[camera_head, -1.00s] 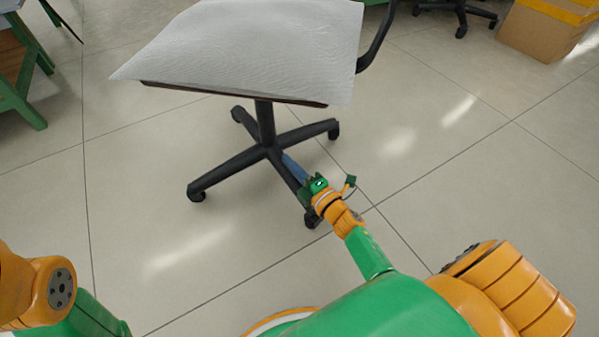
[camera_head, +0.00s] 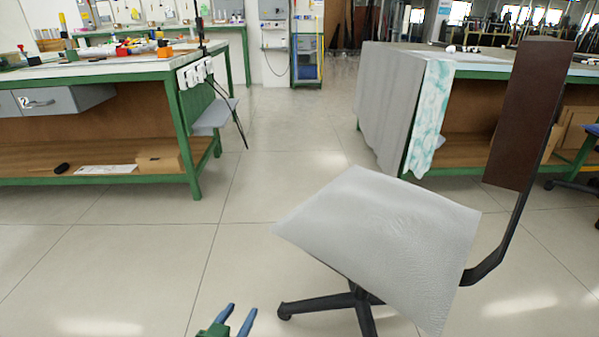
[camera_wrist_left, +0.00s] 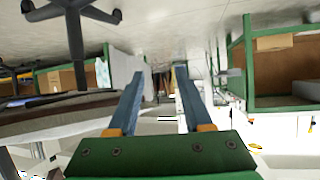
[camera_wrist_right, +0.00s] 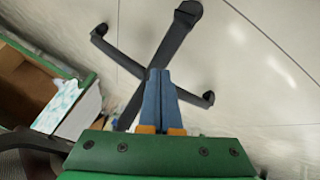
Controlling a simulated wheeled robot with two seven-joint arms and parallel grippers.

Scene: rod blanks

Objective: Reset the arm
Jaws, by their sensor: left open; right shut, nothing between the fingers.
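My left gripper (camera_head: 237,320) shows at the bottom of the head view, left of the chair, with its two blue fingers apart and nothing between them. In the left wrist view its fingers (camera_wrist_left: 158,85) are spread and empty. My right gripper is out of the head view. In the right wrist view its blue fingers (camera_wrist_right: 158,85) are together with nothing between them, and the chair's black legs (camera_wrist_right: 150,70) lie beyond them.
An office chair (camera_head: 385,235) with a grey seat and brown backrest stands at right centre. Green-framed workbenches stand at left (camera_head: 95,182) and at right (camera_head: 480,68), the right one with a draped cloth (camera_head: 385,100). Tiled floor (camera_head: 270,130) is clear between them.

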